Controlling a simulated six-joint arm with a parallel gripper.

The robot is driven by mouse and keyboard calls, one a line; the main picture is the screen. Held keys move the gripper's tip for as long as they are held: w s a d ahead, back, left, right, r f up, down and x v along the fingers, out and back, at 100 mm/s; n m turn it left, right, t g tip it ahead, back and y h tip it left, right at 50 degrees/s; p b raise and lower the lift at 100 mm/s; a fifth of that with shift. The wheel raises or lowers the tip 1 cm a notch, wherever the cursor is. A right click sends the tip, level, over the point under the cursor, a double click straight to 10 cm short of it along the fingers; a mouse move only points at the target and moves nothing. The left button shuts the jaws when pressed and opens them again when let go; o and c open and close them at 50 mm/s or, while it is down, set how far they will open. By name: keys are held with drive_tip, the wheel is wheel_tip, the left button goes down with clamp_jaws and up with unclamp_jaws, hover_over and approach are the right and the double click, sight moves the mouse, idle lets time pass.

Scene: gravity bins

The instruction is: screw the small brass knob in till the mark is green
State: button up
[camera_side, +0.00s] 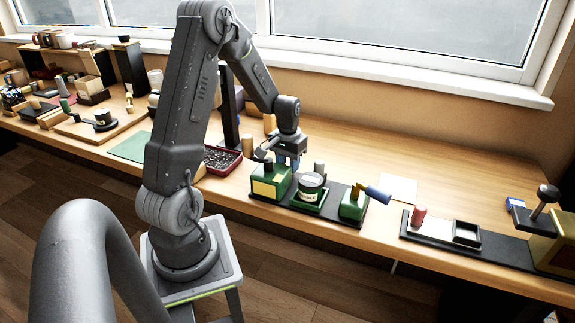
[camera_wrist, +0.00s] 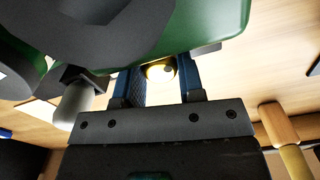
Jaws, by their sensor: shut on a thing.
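In the wrist view, the small brass knob (camera_wrist: 161,70) sits between the two blue fingers of my gripper (camera_wrist: 162,74), which is shut on it. The knob is beside the underside of a green housing (camera_wrist: 215,28). In the side view, my gripper (camera_side: 289,161) is low behind the green box with a yellow label (camera_side: 268,185) and the round green unit (camera_side: 311,188); the knob is hidden there. I cannot see the mark or its colour in either view.
A black base (camera_side: 290,214) carries these units and a green block (camera_side: 353,206) with a blue-handled lever (camera_side: 377,195). A grey post (camera_wrist: 78,103) and a wooden peg (camera_wrist: 278,125) stand near my gripper. A red bin (camera_side: 222,160) lies left. Bench lies clear behind the right side.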

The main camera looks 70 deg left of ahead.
drive_tip(key=shift+c, duration=0.6)
drive_tip(key=o, duration=0.8)
drive_tip(key=shift+o, duration=0.2)
drive_tip(key=shift+r, duration=2.5)
